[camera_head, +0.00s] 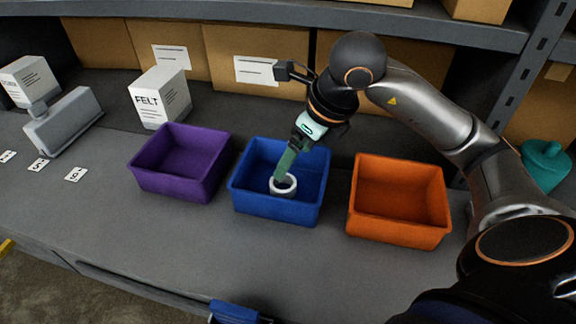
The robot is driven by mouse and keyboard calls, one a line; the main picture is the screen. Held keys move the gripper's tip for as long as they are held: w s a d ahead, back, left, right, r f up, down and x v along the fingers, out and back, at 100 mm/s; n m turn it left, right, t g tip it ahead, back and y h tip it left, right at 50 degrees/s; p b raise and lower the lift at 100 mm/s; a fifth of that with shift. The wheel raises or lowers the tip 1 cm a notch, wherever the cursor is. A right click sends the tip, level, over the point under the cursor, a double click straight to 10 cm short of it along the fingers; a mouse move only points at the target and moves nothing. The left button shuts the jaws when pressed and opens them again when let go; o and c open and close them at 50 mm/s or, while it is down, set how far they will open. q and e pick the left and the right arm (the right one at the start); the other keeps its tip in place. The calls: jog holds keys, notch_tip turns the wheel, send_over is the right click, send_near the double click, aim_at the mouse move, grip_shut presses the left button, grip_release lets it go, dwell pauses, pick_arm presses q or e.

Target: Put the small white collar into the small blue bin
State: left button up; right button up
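The small white collar (284,191) is a short ring inside the small blue bin (275,209), low in it and near its front wall. My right gripper (280,178) reaches down into the blue bin from above. Its green fingers end at the collar's back-left rim and overlap it in the picture. The fingers show nearly edge-on, so I cannot tell whether they are shut on the rim or open, or whether the collar rests on the bin floor. My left gripper is not in view.
A purple bin (170,187) stands left of the blue one and an orange bin (390,229) right of it; both look empty. A FELT box (160,98) and cardboard boxes (258,62) stand behind. The grey bench (190,240) is clear in front of the bins.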

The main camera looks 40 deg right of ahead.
jog(key=v, duration=0.5)
dwell(0.5)
